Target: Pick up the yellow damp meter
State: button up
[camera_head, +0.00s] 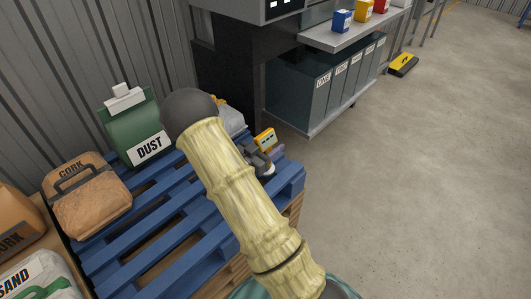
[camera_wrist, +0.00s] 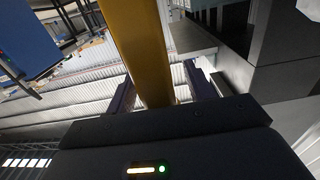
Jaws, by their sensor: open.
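The yellow damp meter (camera_head: 266,138) shows in the head view at the far right corner of the blue pallet, with a small dark face. My gripper (camera_head: 267,152) is right at it, partly hidden behind my arm. In the wrist view a yellow upright body (camera_wrist: 143,45), which looks like the meter, stands between the two fingers of my gripper (camera_wrist: 158,88). The fingers are open, with a narrow gap showing on the right side of it. What the meter rests on is hidden.
The blue pallet (camera_head: 150,262) carries a green DUST bag (camera_head: 137,128) and a brown CORK bag (camera_head: 87,197). A pale bag (camera_head: 231,119) lies behind my arm. A metal shelf with grey bins (camera_head: 300,98) stands beyond.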

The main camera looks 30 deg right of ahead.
aim_at(269, 131)
jog(key=shift+w, duration=0.1)
jog(key=c, duration=0.3)
jog(key=shift+s, duration=0.2)
grip_shut()
jog(key=shift+w+r+p, duration=0.1)
jog(key=shift+r+p, duration=1.8)
jog(key=shift+r, duration=3.1)
